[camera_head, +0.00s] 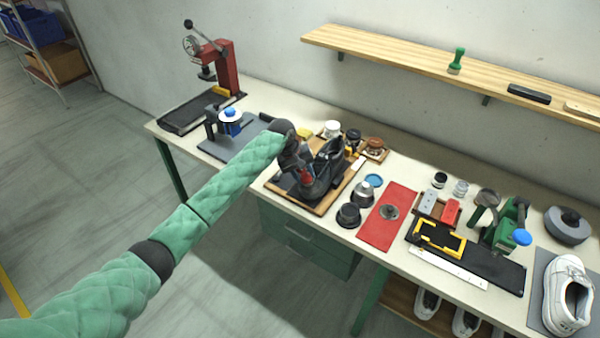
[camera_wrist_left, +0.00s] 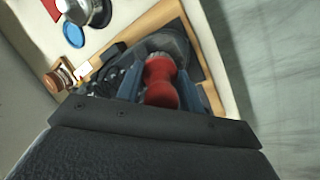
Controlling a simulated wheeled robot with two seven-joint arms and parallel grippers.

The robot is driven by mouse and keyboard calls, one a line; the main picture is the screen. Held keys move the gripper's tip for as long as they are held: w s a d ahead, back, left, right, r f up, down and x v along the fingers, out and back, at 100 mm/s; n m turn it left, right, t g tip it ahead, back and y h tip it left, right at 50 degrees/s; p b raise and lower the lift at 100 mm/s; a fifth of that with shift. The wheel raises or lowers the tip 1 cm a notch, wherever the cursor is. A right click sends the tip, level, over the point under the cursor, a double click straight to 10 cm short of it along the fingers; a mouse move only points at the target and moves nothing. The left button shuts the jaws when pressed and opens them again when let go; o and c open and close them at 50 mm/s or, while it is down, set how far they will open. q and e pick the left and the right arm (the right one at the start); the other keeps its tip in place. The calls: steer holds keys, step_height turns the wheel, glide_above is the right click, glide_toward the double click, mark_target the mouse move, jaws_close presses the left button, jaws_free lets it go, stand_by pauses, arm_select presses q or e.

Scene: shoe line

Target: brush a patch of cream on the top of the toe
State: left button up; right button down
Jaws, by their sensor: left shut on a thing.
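A black shoe (camera_head: 323,172) sits on a wooden board (camera_head: 317,208) with a dark mat, near the middle of the table. It also shows in the left wrist view (camera_wrist_left: 172,43). My left gripper (camera_head: 303,172) is over the toe end of the shoe. It is shut on a red-handled tool (camera_wrist_left: 161,80), which looks like the brush. No cream patch can be made out. My right gripper is not in view.
Behind the shoe stand a white jar (camera_head: 332,129) and a brown-topped jar (camera_head: 375,146). A red press (camera_head: 226,70) stands at the left.

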arm_select(q)
steer(key=shift+s+d, duration=0.7)
steer(key=shift+d, duration=0.25)
steer(key=shift+s+d, duration=0.65)
steer(key=shift+d, duration=0.3)
steer(key=w+a, duration=0.5)
steer(key=a, duration=0.2)
steer(key=shift+a, duration=0.25)
steer(key=shift+w, duration=0.1)
step_height(320, 180, up, 6)
steer(key=s+a, duration=0.1)
steer(key=s, duration=0.1)
steer(key=shift+a+f, duration=0.15)
steer(key=shift+f, duration=0.05)
stand_by(0.4)
steer(key=r, duration=0.1)
steer(key=s+r, duration=0.1)
steer(key=shift+a+r, duration=0.35)
stand_by(0.8)
